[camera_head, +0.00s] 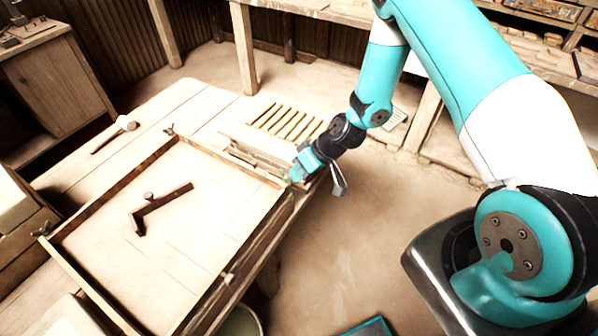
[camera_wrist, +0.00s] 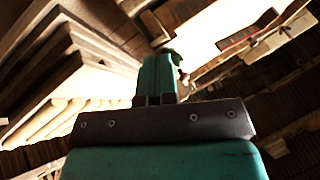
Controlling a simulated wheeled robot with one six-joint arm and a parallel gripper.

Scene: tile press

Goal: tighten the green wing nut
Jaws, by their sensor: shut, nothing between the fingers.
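My gripper (camera_head: 291,177) is at the right corner of the wooden press frame (camera_head: 258,171), fingers shut. A small patch of green (camera_head: 286,182) shows right at the fingertips; it may be the green wing nut, but it is too small and covered to be sure. I cannot tell whether the fingers touch it.
Dark wing nuts sit at other corners of the frame, at the back (camera_head: 169,131) and left (camera_head: 43,229). A dark L-shaped tool (camera_head: 160,207) lies inside the frame. A mallet (camera_head: 121,128) lies on the bench behind. Slats (camera_head: 286,122) stand beyond the gripper. Open floor lies to the right.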

